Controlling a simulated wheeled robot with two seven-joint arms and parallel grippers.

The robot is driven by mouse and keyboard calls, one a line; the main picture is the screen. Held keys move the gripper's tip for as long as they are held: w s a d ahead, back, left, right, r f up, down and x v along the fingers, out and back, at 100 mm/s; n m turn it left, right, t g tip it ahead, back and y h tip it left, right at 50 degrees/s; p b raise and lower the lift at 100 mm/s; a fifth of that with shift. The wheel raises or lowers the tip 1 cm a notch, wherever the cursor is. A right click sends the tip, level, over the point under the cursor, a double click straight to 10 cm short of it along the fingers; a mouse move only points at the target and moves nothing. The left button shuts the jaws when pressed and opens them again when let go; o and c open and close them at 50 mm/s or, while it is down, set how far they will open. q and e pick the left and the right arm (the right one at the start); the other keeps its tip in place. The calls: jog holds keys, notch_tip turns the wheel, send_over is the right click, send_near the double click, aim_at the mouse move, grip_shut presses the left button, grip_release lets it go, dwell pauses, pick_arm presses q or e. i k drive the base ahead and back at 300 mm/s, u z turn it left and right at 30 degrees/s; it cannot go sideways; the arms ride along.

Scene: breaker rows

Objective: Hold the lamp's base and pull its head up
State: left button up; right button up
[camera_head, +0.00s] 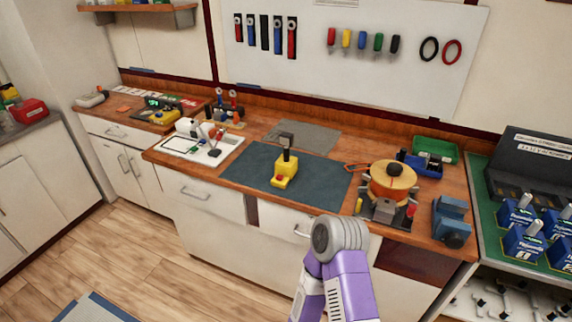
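A small lamp stands upright on the dark mat (240,166) on the workbench. Its base (286,177) is a yellow block with a red part on the front. A dark stem rises from the base to a dark head (287,141) at the top. Nothing touches the lamp. One of my arms, purple with a grey joint, shows at the bottom, in front of the bench and below the lamp. Neither of my grippers can be made out in the view.
Right of the mat stand an orange spool-like device (391,180) and a blue vise (450,221). A white tray (202,145) with small parts lies to the left. A grey mat (303,137) lies behind. The dark mat around the lamp is clear.

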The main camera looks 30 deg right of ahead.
aim_at(286, 138)
jog(key=u, duration=0.6)
jog(key=i, duration=1.95)
jog(key=z, duration=2.85)
